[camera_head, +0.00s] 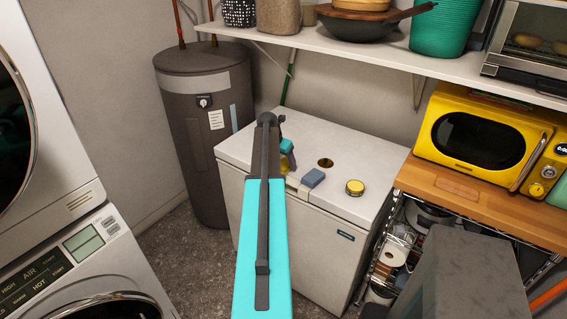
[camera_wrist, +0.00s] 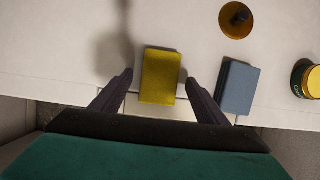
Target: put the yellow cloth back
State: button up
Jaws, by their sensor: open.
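The yellow cloth (camera_wrist: 160,75) is a folded, block-like piece on the white top of the chest unit, near its front edge. In the head view only a small yellow part of the cloth (camera_head: 284,164) shows beside my arm. My gripper (camera_wrist: 158,82) is open, with one finger to each side of the cloth and a visible gap on both sides. How far above the top the fingertips are, I cannot tell. In the head view my gripper (camera_head: 288,150) is partly hidden behind my arm.
A blue-grey block (camera_wrist: 238,87) lies close right of my right finger. A round yellow tin (camera_head: 355,188) stands further right, and a brown-orange disc (camera_wrist: 236,20) lies behind. A shelf (camera_head: 370,50) overhangs the back; a yellow microwave (camera_head: 480,140) stands right.

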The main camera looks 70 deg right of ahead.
jog(key=b+v, duration=0.2)
jog(key=v, duration=0.9)
jog(key=shift+b, duration=0.4)
jog(key=shift+a, duration=0.1)
dwell(0.3)
